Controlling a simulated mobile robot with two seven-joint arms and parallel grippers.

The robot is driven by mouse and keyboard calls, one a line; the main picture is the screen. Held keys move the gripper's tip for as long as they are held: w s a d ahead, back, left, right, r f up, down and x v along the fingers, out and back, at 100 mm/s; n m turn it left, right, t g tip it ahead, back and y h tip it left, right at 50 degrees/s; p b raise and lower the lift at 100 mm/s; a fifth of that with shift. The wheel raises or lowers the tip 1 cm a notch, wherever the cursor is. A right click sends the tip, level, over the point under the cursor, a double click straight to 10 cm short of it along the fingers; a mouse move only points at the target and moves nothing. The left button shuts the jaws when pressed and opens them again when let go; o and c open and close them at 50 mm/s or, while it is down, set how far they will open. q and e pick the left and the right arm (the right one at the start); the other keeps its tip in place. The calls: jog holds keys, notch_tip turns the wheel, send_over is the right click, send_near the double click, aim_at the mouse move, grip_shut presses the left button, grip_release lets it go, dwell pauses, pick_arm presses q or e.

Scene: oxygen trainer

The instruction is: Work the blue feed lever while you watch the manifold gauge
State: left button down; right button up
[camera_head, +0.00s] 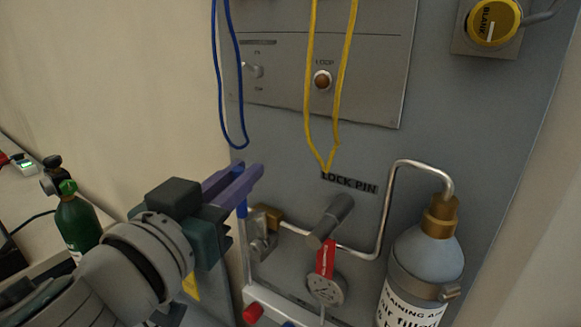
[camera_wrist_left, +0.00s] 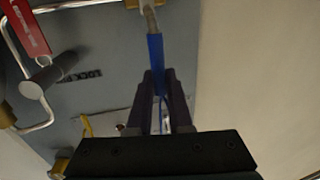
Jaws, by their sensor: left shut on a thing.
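The blue feed lever (camera_head: 241,210) shows at the left edge of the grey panel, above a brass fitting (camera_head: 268,218). My left gripper (camera_head: 249,170) reaches in from the left and its purple fingers are shut on the lever. In the left wrist view the blue lever (camera_wrist_left: 155,55) runs down between the two dark fingertips (camera_wrist_left: 159,76), and its metal stem joins the brass fitting at the top. The fingers hide part of the lever. My right gripper is out of view.
A grey peg (camera_head: 330,222) with a red tag (camera_head: 325,258) sticks out beside the fitting, near a bent pipe (camera_head: 386,215). A cylinder (camera_head: 427,262) stands at lower right. Blue (camera_head: 222,75) and yellow (camera_head: 309,75) cords hang above. A green bottle (camera_head: 76,222) is at left.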

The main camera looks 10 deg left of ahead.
pick_arm(q)
jog(key=shift+a+r+p, duration=0.1)
jog(key=shift+a+p, duration=0.05)
jog(key=shift+p, duration=0.2)
jog(key=a+n+p, duration=0.1)
jog(key=n+p, duration=0.1)
jog(key=w+a+n+p, duration=0.1)
jog(key=shift+a+f+n+g, duration=0.3)
jog(key=shift+f+n+g, duration=0.1)
jog(key=c, duration=0.8)
grip_release()
jog(key=shift+c, duration=0.2)
